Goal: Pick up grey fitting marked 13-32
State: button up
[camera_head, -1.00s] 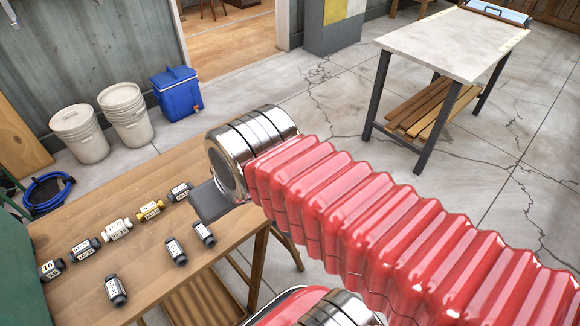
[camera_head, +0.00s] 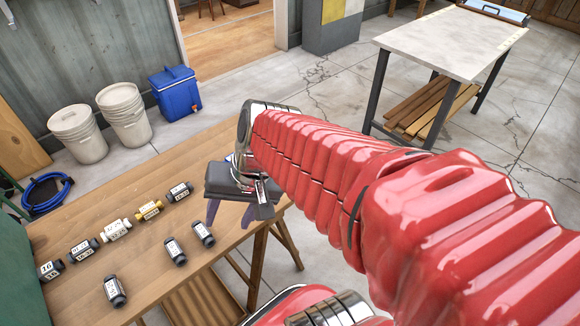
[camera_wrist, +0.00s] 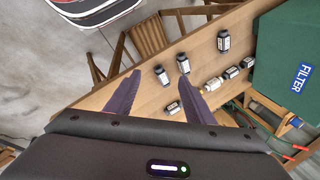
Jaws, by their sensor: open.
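Several small pipe fittings with white labels lie on the wooden table (camera_head: 140,268). Dark grey ones are at the row's far end (camera_head: 179,192), nearer in the row (camera_head: 83,250), at its near end (camera_head: 50,269), in a pair apart from the row (camera_head: 175,250) (camera_head: 204,233), and alone in front (camera_head: 115,291). The labels are too small to tell surely which reads 13-32. My gripper (camera_head: 230,210) is open and empty above the table's right end. In the wrist view, two fittings (camera_wrist: 161,75) (camera_wrist: 183,64) appear between and just beyond my fingertips (camera_wrist: 158,79).
A white fitting (camera_head: 117,230) and a yellow fitting (camera_head: 150,210) also lie in the row. A green box marked FILTER (camera_wrist: 285,65) borders the table. Buckets (camera_head: 126,115), a blue cooler (camera_head: 174,92) and a second table (camera_head: 452,42) stand farther off.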

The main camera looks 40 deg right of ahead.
jog(key=w+d+f+m+t+y, duration=0.2)
jog(key=w+d+f+m+t, duration=0.15)
jog(key=d+m, duration=0.4)
jog(key=w+d+f+m+t+y, duration=0.2)
jog(key=w+d+f+m, duration=0.15)
jog(key=d+m, duration=0.4)
jog(key=s+d+f+m+t+h, duration=0.2)
jog(key=d+f+m+h, duration=0.1)
jog(key=d+m, duration=0.4)
jog(key=s+d+f+m+t+h, duration=0.2)
jog(key=d+f+m+t+h, duration=0.1)
jog(key=d+f+m, duration=0.2)
jog(key=d+m, duration=0.2)
jog(key=d, duration=0.2)
jog(key=shift+s+f+h, duration=0.15)
jog(key=shift+f+h, duration=0.15)
jog(key=shift+d, duration=0.1)
jog(key=x, duration=0.8)
jog(key=shift+f, duration=0.15)
jog(key=shift+w, duration=0.3)
jog(key=shift+f, duration=0.1)
